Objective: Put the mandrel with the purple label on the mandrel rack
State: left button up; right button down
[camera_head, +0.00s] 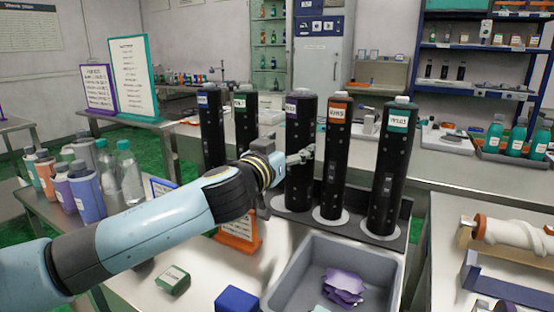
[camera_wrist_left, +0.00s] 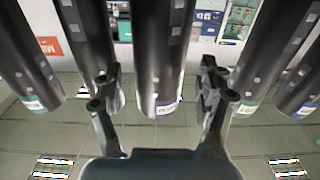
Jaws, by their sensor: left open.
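The mandrel with the purple label (camera_head: 300,185) is a tall black cylinder standing upright in the middle of a row of similar black mandrels. It rests on a white disc on a dark grey base (camera_head: 398,239). My left gripper (camera_head: 300,156) is at its upper part, below the label. In the left wrist view this mandrel (camera_wrist_left: 161,50) runs between the two fingers of my open left gripper (camera_wrist_left: 160,72), with a visible gap on each side. I cannot tell from these views how deep it sits between the fingers. My right gripper is not in view.
An orange-labelled mandrel (camera_head: 333,160) and a teal-labelled one (camera_head: 390,170) stand close on the right. Two more mandrels (camera_head: 211,130) (camera_head: 245,125) stand on the left.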

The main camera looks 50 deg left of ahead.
pick_arm(q)
jog(key=v, duration=0.7)
jog(key=shift+s+b, duration=0.15)
jog(key=shift+b, duration=0.3)
jog(key=shift+s+d, duration=0.1)
jog(key=shift+d, duration=0.05)
